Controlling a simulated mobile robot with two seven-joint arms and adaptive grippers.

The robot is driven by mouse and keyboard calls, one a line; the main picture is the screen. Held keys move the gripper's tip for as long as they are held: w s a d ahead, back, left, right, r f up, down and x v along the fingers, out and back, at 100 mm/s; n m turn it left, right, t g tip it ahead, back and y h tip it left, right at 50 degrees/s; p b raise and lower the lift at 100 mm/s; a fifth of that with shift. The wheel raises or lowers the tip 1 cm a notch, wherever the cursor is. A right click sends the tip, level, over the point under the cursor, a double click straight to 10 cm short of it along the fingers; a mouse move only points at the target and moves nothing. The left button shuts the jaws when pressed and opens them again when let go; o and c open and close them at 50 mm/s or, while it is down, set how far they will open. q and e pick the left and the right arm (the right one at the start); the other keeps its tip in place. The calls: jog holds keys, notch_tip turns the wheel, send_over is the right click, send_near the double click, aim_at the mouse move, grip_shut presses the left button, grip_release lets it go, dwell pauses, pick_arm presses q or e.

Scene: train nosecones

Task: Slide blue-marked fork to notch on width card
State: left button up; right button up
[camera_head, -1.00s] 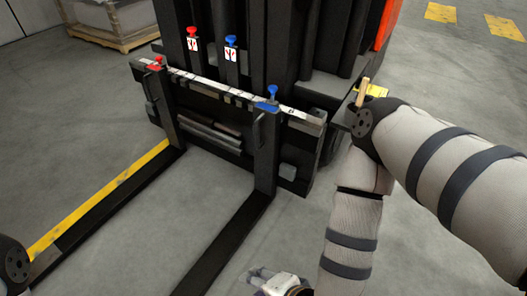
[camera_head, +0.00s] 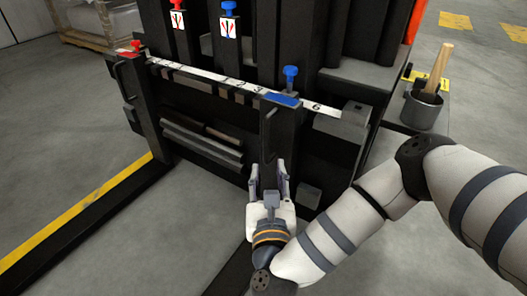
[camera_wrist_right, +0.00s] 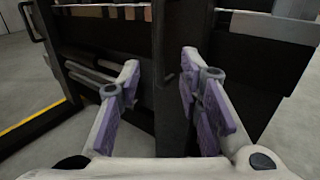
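The blue-marked fork (camera_head: 284,128) is a dark upright shank with a blue top plate and a blue knob (camera_head: 290,73). It hangs on the carriage, its top between the 3 and the 6 on the white width card (camera_head: 212,80). A notch cannot be made out. My right gripper (camera_head: 269,175) is low in front of this shank, fingers spread. In the right wrist view, the shank (camera_wrist_right: 172,80) shows between the open fingers (camera_wrist_right: 160,70); contact cannot be told. The red-marked fork (camera_head: 134,85) stands at the left. My left gripper is out of view.
A red lever (camera_head: 178,17) and a blue lever (camera_head: 228,28) stand on the mast behind the card. A grey pot (camera_head: 421,108) with a wooden handle stands at the right. Grey floor lies open there.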

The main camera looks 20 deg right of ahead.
aim_at(267, 141)
jog(key=b+x, duration=0.3)
jog(key=x, duration=0.7)
jog(key=shift+w+d, duration=0.15)
jog(key=shift+w, duration=0.2)
jog(key=shift+w+d+r, duration=0.15)
jog(key=shift+w+r, duration=0.05)
jog(key=shift+w, duration=0.2)
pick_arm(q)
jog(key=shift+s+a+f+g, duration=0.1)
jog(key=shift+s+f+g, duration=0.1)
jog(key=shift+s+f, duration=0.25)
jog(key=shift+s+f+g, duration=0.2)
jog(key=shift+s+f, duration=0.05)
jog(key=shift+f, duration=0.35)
pick_arm(e)
grip_shut()
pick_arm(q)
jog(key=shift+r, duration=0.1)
pick_arm(e)
jog(key=shift+s, duration=0.1)
